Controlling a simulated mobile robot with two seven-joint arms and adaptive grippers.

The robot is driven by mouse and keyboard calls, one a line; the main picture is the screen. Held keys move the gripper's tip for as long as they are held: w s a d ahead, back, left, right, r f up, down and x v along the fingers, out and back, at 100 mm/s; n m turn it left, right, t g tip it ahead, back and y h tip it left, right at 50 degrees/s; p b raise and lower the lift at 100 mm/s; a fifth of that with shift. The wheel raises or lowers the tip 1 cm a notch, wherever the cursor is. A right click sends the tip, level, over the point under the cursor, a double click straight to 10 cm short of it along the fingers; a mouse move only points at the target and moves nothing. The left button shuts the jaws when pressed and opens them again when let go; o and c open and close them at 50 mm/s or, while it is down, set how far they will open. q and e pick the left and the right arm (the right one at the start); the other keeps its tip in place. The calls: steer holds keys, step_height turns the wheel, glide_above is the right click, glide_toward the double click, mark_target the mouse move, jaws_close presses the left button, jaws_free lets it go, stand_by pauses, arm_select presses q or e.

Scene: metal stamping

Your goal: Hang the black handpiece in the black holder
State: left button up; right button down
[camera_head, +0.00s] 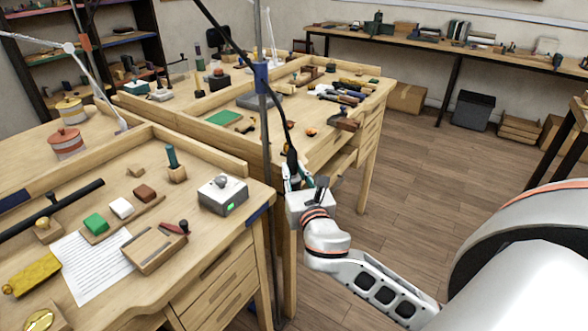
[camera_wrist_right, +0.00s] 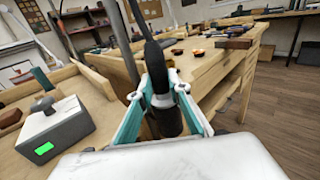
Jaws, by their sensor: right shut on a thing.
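The black handpiece (camera_wrist_right: 165,115) hangs from a black cable and stands nearly upright between the two teal-sided fingers of my right gripper (camera_wrist_right: 162,118). The gripper is shut on it. In the head view the handpiece (camera_head: 292,158) shows as a dark shaft above my right gripper (camera_head: 297,180), close beside the grey pole (camera_head: 268,150), off the corner of the near bench. I cannot make out the black holder for certain in either view. My left gripper is not in view.
The near bench (camera_head: 190,275) carries a grey box with a green light (camera_head: 223,194), a paper sheet (camera_head: 95,265) and small blocks. The pole bears a blue clamp (camera_head: 261,77). Another bench (camera_head: 345,150) with tools stands behind. The floor at right is open.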

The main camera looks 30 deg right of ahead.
steer(key=c, duration=1.8)
jaws_free()
steer(key=shift+s, duration=0.1)
steer(key=v, duration=1.2)
